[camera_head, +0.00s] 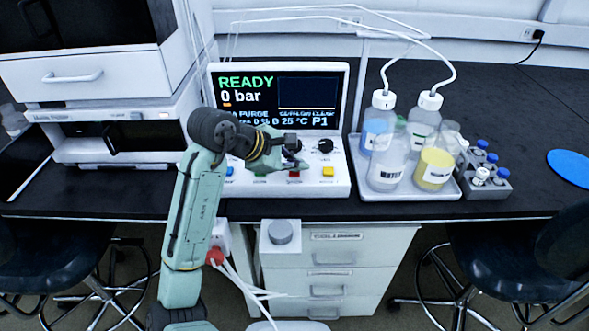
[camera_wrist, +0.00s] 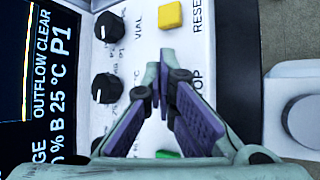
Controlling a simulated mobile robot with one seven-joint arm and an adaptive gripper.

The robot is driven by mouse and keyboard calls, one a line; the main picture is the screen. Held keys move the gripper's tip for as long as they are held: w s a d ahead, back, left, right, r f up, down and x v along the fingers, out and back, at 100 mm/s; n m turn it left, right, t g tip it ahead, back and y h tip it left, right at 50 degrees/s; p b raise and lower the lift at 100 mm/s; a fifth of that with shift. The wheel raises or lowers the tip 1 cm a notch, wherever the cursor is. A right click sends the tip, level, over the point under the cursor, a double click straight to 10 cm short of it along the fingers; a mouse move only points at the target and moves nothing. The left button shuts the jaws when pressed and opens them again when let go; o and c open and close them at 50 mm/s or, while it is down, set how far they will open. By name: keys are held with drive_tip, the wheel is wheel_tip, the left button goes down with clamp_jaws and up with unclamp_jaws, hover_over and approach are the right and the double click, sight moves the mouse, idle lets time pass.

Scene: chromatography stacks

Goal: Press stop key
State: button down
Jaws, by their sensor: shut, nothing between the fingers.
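The control panel (camera_head: 338,185) is a white sloped console with a row of coloured keys under its screen. The red stop key (camera_head: 294,174) shows in the head view just below my gripper (camera_head: 292,158). In the wrist view my gripper (camera_wrist: 160,78) is shut and empty, its fingertips over the spot beside the partly covered "STOP" label; the fingers hide the red key there. I cannot tell whether the tips touch it. The screen (camera_head: 278,100) reads READY and 0 bar.
A yellow reset key (camera_head: 328,171) lies right of the red key, a blue key (camera_head: 229,171) at left. A green key (camera_wrist: 167,154) shows in the wrist view. Black knobs (camera_head: 325,146) stand above. A tray (camera_head: 400,192) of bottles stands right of the console.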

sight(296, 174)
drive_tip(key=shift+r, duration=0.1)
drive_tip(key=shift+r+p, duration=0.9)
drive_tip(key=shift+p, duration=0.4)
wheel_tip(296, 174, up, 5)
drive_tip(key=p, duration=0.5)
drive_tip(key=shift+w, duration=0.1)
idle(0.3)
